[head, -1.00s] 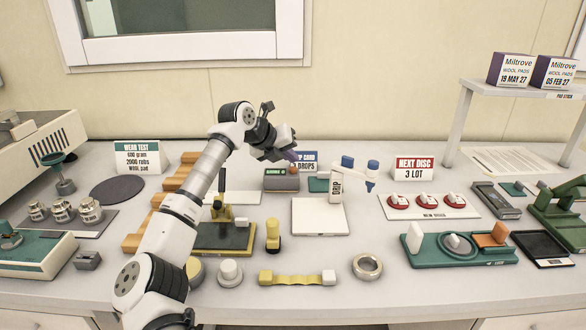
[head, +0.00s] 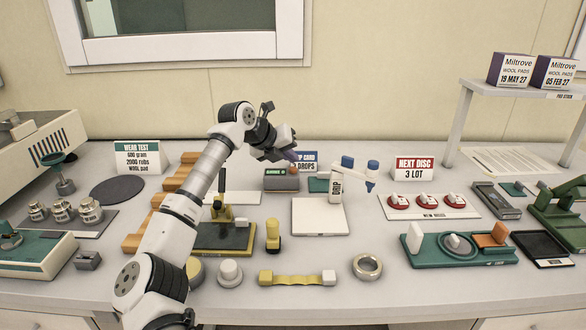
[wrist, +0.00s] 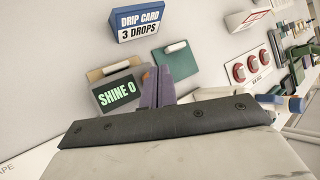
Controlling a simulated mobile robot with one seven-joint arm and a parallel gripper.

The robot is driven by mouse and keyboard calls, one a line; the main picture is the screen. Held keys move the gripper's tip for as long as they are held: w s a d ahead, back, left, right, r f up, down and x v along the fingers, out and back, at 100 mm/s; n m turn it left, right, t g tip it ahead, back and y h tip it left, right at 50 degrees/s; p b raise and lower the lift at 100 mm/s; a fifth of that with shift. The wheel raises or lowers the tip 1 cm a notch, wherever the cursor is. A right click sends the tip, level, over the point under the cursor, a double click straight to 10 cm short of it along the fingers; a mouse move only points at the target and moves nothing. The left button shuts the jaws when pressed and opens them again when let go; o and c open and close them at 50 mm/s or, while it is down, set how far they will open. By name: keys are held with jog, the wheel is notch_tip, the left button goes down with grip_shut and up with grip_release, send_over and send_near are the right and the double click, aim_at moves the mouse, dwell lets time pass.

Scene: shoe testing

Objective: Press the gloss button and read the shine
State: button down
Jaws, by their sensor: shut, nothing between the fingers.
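The gloss meter (head: 281,183) is a small dark grey box at the back middle of the bench. Its green screen reads SHINE 0 in the wrist view (wrist: 117,95). An orange button (head: 293,170) sits at its right end; a sliver of it shows beside the fingers in the wrist view (wrist: 147,76). My gripper (head: 296,158) is shut and empty, tilted down just above the button. Its purple fingers (wrist: 156,72) show in the wrist view, partly hiding the meter. I cannot tell whether the fingertips touch the button.
The DRIP CARD 3 DROPS sign (head: 309,160) stands close behind the gripper. A green pad (head: 318,185) lies right of the meter, with a dropper stand (head: 337,187) beyond. A yellow-framed rubbing stand (head: 225,233) is in front on the left. A white board (head: 320,217) lies in front.

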aim_at(290, 174)
jog(key=shift+f, duration=0.15)
jog(key=shift+f, duration=0.3)
jog(key=shift+f+b, duration=0.4)
jog(key=shift+f, duration=0.1)
dwell(1.1)
jog(key=shift+r, duration=0.15)
jog(key=shift+r+p, duration=0.65)
jog(key=shift+r, duration=0.15)
notch_tip(290, 174, up, 5)
jog(key=p, duration=0.3)
dwell(0.6)
